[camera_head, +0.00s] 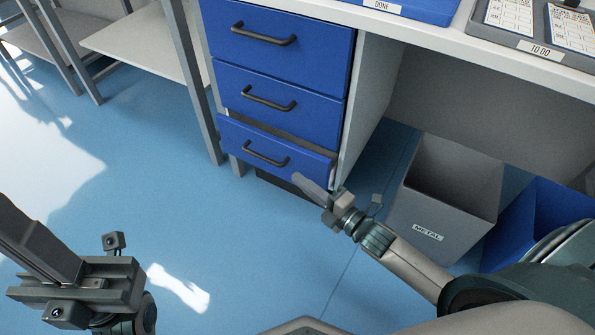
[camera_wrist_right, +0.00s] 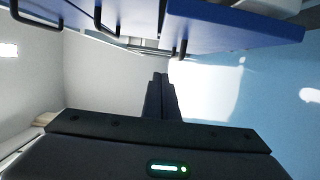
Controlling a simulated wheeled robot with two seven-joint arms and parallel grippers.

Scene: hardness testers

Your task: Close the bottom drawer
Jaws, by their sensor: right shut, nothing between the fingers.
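The bottom drawer (camera_head: 272,150) is the lowest of three blue drawers under the bench. It stands slightly out from the cabinet, with a dark gap at its right side, and has a black bar handle (camera_head: 266,154). My right gripper (camera_head: 298,177) is shut and empty, at the lower right part of the drawer front; I cannot tell if it touches. In the right wrist view its closed fingers (camera_wrist_right: 160,78) point below a blue drawer front (camera_wrist_right: 230,27). My left gripper (camera_head: 35,235) is at the lower left, away from the drawer; its finger opening cannot be made out.
The middle drawer (camera_head: 310,112) and top drawer (camera_head: 315,50) look shut. A grey METAL bin (camera_head: 440,205) and a blue bin (camera_head: 515,235) stand right of the cabinet. Trays lie on the bench top (camera_head: 440,36). The blue floor (camera_head: 190,220) left of the drawer is clear.

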